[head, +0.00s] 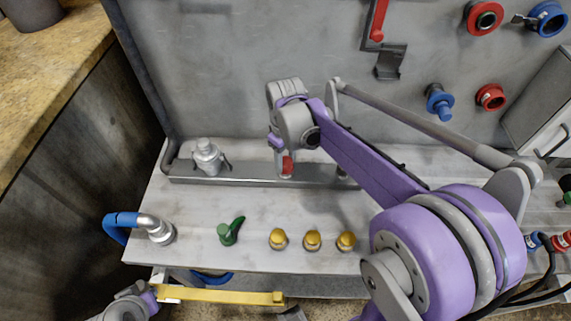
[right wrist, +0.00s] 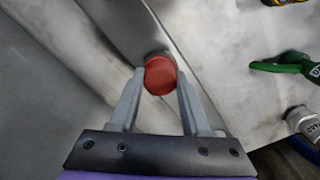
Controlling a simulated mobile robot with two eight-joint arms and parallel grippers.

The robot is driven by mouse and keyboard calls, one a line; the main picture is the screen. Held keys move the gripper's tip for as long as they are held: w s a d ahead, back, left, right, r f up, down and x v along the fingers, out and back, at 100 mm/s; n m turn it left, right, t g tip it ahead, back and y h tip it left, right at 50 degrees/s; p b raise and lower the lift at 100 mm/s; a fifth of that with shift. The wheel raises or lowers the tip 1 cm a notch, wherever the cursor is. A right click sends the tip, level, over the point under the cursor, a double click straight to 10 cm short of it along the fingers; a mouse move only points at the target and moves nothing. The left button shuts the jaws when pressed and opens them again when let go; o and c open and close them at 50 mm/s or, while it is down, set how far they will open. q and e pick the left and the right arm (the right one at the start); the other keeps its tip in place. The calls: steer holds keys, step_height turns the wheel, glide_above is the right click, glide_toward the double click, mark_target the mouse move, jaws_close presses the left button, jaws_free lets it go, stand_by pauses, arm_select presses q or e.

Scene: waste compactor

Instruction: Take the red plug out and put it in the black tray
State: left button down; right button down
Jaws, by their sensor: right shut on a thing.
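The red plug (head: 287,164) is at the grey metal strip (head: 225,180) along the back of the shelf. In the right wrist view the red plug (right wrist: 160,75) shows as a round red cap between my fingertips. My right gripper (right wrist: 160,82) is shut on it, one finger on each side, and points down at the strip in the head view (head: 284,166). Whether the plug still sits in the strip cannot be told. Part of my left arm shows at the lower left of the head view; its gripper is out of sight. I cannot make out a black tray.
A silver valve fitting (head: 208,157) stands left on the strip. In front are a blue-sleeved pipe (head: 140,227), a green lever (head: 231,231) and yellow knobs (head: 312,240). A yellow bar (head: 222,296) runs below the shelf edge. Red and blue fittings line the back wall.

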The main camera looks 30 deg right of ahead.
steer(key=shift+n, duration=0.3)
steer(key=n, duration=0.4)
steer(key=shift+n, duration=0.4)
steer(key=n, duration=0.5)
steer(key=shift+n, duration=0.3)
